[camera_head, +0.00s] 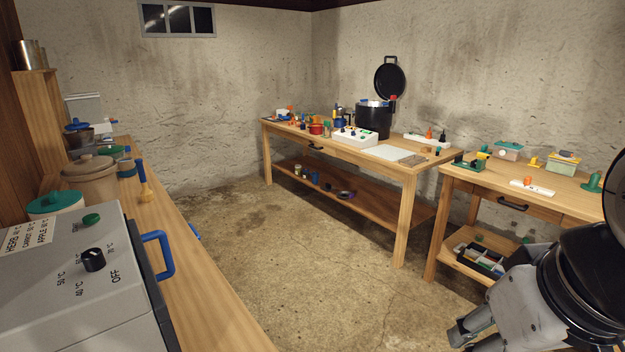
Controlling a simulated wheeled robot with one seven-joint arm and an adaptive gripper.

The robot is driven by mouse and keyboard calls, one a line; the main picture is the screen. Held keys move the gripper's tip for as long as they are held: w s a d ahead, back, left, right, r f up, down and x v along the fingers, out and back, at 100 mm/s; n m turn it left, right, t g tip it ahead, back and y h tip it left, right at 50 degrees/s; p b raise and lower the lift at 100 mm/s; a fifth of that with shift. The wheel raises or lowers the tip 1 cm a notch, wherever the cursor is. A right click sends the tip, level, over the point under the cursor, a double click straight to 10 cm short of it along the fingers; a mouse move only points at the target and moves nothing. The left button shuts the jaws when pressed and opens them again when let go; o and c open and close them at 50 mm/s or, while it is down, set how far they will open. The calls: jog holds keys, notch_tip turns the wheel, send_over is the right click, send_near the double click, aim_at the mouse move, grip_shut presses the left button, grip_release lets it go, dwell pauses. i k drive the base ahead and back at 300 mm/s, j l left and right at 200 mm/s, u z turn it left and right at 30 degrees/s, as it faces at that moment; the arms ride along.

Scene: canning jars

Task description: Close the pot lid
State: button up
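My gripper (468,335) is at the bottom right, low and far from the pot, on the near side of the tables. Its fingers are partly cut off by the picture's edge, so their opening is unclear.
A white control box (355,138) and a pale board (395,153) sit in front of the pot. A second table (540,180) with small items stands right. A left counter (178,240) bears a grey appliance (85,275) and a beige pot (90,184). The middle floor is clear.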

aim_at(389, 79)
jog(key=i, duration=2.4)
